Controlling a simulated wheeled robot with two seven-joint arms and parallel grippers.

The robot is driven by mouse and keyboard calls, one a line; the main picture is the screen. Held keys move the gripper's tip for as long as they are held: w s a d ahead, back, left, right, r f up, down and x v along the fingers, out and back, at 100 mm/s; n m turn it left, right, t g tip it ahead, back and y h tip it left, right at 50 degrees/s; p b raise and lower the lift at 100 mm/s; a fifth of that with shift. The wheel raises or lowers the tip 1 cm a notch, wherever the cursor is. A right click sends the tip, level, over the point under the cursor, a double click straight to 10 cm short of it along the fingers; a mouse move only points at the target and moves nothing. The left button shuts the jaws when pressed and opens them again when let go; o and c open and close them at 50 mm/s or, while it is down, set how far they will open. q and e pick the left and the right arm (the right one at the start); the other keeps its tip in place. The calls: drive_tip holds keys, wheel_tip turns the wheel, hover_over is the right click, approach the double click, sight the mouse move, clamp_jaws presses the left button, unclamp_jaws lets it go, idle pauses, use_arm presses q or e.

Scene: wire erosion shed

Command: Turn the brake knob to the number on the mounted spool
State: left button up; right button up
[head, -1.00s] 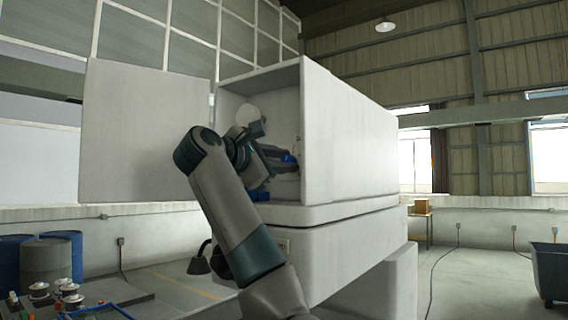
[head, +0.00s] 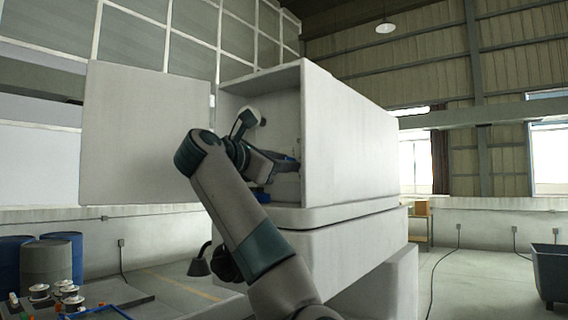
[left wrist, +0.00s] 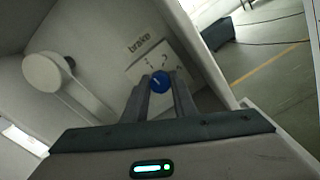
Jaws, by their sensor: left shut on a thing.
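The blue brake knob (left wrist: 160,82) sits on a pale dial plate (left wrist: 142,68) inside the open cabinet, below the word "brake" (left wrist: 139,45). A light mark shows on the knob's face; the dial's marks are too small to read. My left gripper (left wrist: 160,88) has one finger on each side of the knob and is shut on it. In the head view, my left gripper (head: 290,164) reaches into the cabinet and mostly hides the knob. A white round spool (left wrist: 43,72) is left of the dial in the wrist view; I can read no number on it. My right gripper is out of view.
The cabinet's door (head: 145,135) stands open at the left, and its right side wall (head: 350,140) is close beside my gripper. Several small spools (head: 68,292) lie on a bench at lower left. Blue and grey drums (head: 47,262) stand behind.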

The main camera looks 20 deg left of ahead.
use_arm(q)
drive_tip(key=shift+f, duration=0.2)
drive_tip(key=o, duration=1)
drive_tip(key=shift+o, duration=0.2)
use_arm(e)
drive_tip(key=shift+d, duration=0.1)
use_arm(q)
drive_tip(key=shift+s+r, duration=0.1)
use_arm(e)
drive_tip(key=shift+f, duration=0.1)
use_arm(q)
drive_tip(key=shift+s+a+b, duration=0.3)
drive_tip(key=shift+s+b, duration=0.15)
drive_tip(key=shift+s, duration=0.1)
use_arm(e)
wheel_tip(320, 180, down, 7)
drive_tip(key=b, duration=0.7)
use_arm(q)
drive_tip(key=b+v, duration=0.3)
drive_tip(key=v, duration=1.3)
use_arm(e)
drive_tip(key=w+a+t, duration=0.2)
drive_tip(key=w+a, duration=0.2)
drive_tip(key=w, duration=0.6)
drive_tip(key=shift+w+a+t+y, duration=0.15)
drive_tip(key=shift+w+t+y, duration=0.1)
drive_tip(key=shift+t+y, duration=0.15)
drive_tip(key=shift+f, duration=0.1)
